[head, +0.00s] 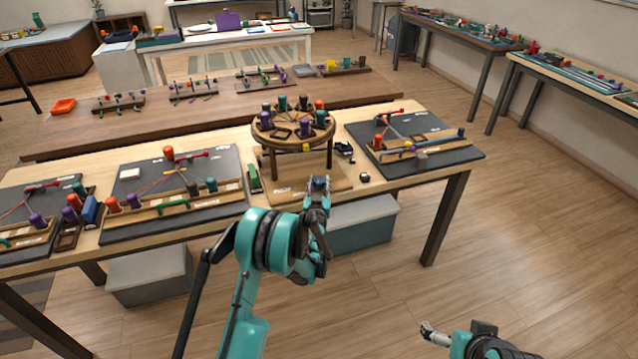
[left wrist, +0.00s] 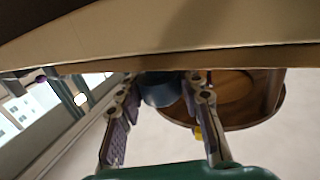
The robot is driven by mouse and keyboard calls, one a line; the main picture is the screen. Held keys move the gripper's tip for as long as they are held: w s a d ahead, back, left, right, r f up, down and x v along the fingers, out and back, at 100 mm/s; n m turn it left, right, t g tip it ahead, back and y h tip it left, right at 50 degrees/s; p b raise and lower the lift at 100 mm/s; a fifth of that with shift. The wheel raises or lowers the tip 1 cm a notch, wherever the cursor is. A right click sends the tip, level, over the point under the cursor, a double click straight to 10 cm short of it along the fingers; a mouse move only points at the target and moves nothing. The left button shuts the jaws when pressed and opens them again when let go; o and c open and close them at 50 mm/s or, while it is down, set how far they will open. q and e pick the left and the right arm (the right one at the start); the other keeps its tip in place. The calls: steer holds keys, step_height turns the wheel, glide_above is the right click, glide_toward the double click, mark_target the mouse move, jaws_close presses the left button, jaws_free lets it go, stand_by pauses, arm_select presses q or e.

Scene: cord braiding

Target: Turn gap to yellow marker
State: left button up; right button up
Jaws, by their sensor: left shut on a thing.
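A round wooden braiding disc (head: 292,128) stands on legs on the near table. Several purple, teal, orange and dark bobbins sit around its top. The front left of the top, with a dark square piece, has no bobbin. A yellow marker (head: 306,147) is on the disc's front rim; a yellow bit (left wrist: 197,132) also shows in the left wrist view. My left gripper (head: 319,186) is below and in front of the disc, at the table's front edge. It is shut on a dark blue-grey bobbin (left wrist: 160,90), partly hidden between the fingers. My right gripper (head: 430,332) is low over the floor, its jaws unclear.
Dark boards with cords and bobbins lie on the table left (head: 172,187) and right (head: 415,140) of the stand. A green block (head: 254,178) and small dark pieces lie beside the stand. Grey bins (head: 362,225) are under the table. Open floor lies to the right.

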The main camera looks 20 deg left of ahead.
arm_select(q)
steer(key=n+y, duration=0.1)
steer(key=y, duration=0.1)
steer(key=n+g+y, duration=0.1)
steer(key=shift+d+n+y, duration=0.2)
steer(key=shift+n+y, duration=0.1)
steer(key=shift+y, duration=0.1)
steer(key=shift+a+n+g+y, duration=0.15)
steer(key=shift+n+g+y, duration=1.9)
steer(key=shift+y, duration=0.65)
steer(key=o, duration=1.2)
steer(key=v, duration=1.2)
